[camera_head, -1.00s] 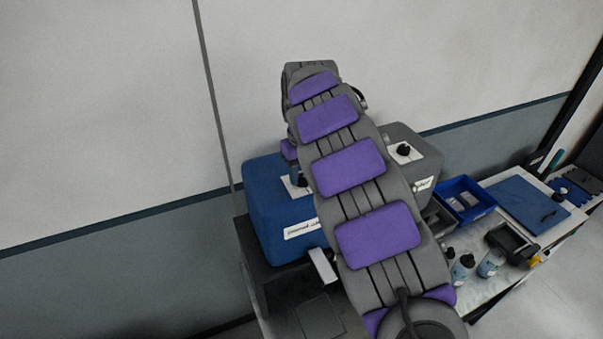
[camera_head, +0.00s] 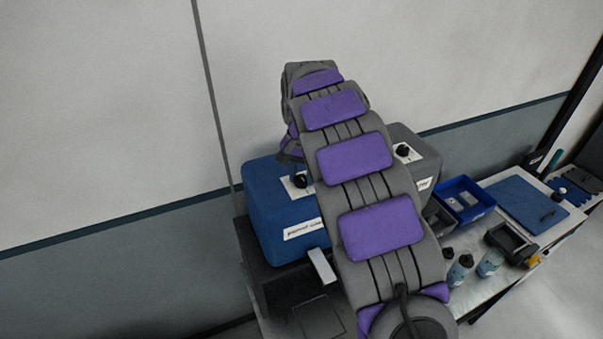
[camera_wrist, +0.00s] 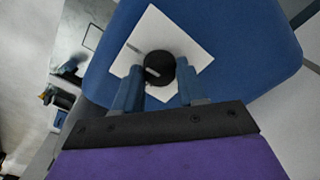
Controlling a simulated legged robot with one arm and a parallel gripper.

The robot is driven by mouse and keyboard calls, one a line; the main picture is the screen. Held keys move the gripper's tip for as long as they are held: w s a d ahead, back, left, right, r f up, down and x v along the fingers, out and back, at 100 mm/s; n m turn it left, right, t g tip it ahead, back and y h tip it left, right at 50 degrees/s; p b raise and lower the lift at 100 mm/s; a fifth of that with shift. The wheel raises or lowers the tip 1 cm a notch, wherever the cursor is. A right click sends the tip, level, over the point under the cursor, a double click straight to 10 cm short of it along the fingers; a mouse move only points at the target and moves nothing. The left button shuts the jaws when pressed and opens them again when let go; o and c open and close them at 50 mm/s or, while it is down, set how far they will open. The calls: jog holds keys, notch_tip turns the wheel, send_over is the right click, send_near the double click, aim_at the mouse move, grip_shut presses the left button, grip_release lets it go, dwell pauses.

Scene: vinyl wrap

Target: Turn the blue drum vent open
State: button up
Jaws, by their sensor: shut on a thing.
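The blue drum (camera_head: 275,220) is a rounded blue block with a white label on its front. Its vent is a round black knob (camera_head: 301,181) on a white square plate. In the wrist view the knob (camera_wrist: 159,68) has a pale pointer bar, and a short grey line marks the plate (camera_wrist: 180,40) at its upper left. My gripper (camera_wrist: 158,80) has its two blue fingers on either side of the knob, shut on it. In the head view my arm covers the drum's right side, and the fingertips cannot be made out.
A grey drum (camera_head: 427,155) with its own black knob stands to the right, partly behind my arm. A blue bin (camera_head: 465,207), a blue mat (camera_head: 520,205) and several bottles sit on the bench at right. The wall is close behind.

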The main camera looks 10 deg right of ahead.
jog(key=shift+m, duration=0.4)
jog(key=o, duration=1)
jog(key=shift+a, duration=0.1)
jog(key=shift+o, duration=0.2)
notch_tip(320, 180, up, 12)
jog(key=b, duration=0.1)
notch_tip(320, 180, up, 4)
jog(key=p, duration=0.4)
send_over(300, 177)
jog(key=shift+r+p, duration=0.55)
jog(key=shift+r, duration=0.1)
